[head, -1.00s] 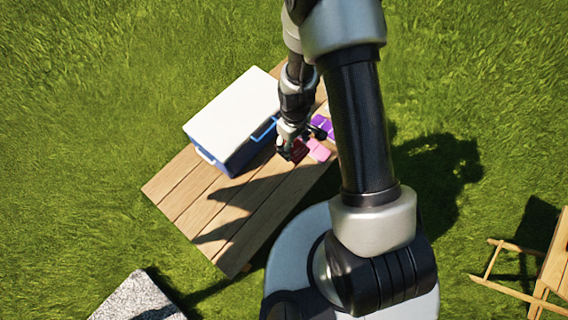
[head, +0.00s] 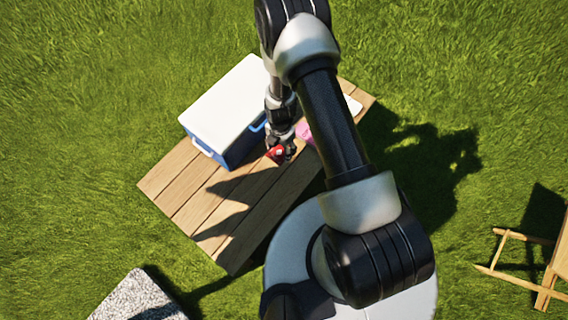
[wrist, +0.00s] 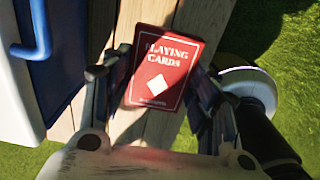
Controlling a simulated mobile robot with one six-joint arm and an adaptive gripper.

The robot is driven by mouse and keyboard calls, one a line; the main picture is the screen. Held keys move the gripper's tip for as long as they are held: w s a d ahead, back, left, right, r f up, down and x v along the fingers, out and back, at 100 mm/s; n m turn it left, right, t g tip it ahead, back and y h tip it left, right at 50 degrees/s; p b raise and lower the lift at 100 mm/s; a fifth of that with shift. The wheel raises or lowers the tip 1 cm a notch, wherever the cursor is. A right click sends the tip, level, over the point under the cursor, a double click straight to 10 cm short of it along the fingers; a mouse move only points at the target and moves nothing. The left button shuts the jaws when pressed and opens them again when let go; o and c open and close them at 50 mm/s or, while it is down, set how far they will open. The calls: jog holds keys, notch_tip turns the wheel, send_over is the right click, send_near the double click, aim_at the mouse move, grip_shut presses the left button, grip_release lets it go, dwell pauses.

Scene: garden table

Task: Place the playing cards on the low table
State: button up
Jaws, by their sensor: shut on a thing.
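The playing cards are a red box with white lettering and a white diamond (wrist: 160,68). My gripper (wrist: 150,86) is shut on the box, one finger on each side, with the printed face toward the wrist camera. In the head view the red box (head: 275,153) shows at the tip of my gripper (head: 281,149), over the plank table (head: 215,205). The gap below the box is hard to judge. A wooden folding piece (head: 545,275) stands at the right edge, mostly cut off; I cannot tell whether it is the low table.
A blue cooler with a white lid (head: 225,105) stands on the plank table, close left of my gripper; its blue handle (wrist: 35,30) is near. A pink item (head: 304,132) lies partly behind my arm. A grey stone block (head: 138,298) is lower left. The table's near-left planks are clear.

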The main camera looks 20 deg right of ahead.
aim_at(281, 168)
notch_tip(281, 168, down, 16)
jog(key=b, duration=0.5)
jog(key=shift+r, duration=0.2)
jog(key=shift+f, duration=0.15)
jog(key=o, duration=1.1)
